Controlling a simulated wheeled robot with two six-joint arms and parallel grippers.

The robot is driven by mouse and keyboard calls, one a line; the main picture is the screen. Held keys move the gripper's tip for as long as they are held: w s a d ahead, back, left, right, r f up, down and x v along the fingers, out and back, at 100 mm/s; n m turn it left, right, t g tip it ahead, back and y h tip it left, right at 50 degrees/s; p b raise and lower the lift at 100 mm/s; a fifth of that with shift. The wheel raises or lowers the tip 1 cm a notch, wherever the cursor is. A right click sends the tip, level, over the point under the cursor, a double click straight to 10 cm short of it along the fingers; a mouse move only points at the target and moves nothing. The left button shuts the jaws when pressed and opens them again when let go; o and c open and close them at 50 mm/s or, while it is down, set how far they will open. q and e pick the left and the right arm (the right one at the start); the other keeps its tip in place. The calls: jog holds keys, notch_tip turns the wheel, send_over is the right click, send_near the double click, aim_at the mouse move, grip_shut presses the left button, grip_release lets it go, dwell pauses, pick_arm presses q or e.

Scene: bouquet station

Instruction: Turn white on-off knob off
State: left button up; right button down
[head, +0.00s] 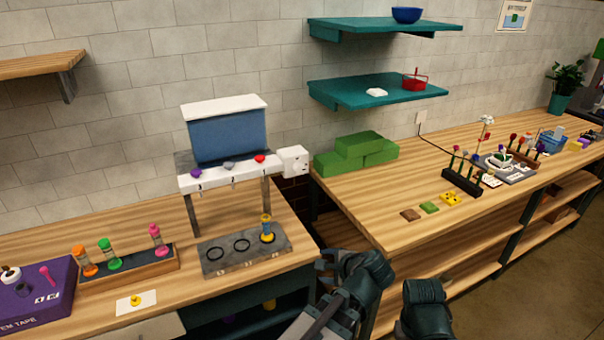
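A white box-shaped part (293,160) sits at the right end of the white bar of the dispenser stand, facing the room. It looks like the white on-off knob, but its markings and setting are too small to read. The bar also carries a purple knob (196,173), a grey knob (229,165) and a red knob (260,158) above the numbers 3, 2 and 1. My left gripper (324,270) is low in front, below and right of the white part, and apart from it. My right gripper (425,292) is farther right, seen from behind. Its fingers are hidden.
A grey tray (218,268) with ring marks holds a yellow-and-blue vial (266,229) under the dispenser. A rack of coloured vials (130,275) stands left. Green blocks (357,152) lie on the right bench (370,205). A gap separates the two benches.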

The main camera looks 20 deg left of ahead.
pick_arm(q)
jog(key=w+a+r+m+t+y, duration=0.3)
jog(key=w+a+r+m, duration=0.15)
jog(key=r+m, duration=0.2)
jog(key=m+t+y, duration=0.2)
jog(key=m+t, duration=0.2)
jog(key=m, duration=0.3)
send_near(300, 170)
jog(key=x, duration=0.8)
jog(key=shift+w+a, duration=0.1)
jog(key=shift+w, duration=0.05)
jog(key=shift+c, duration=0.2)
grip_shut()
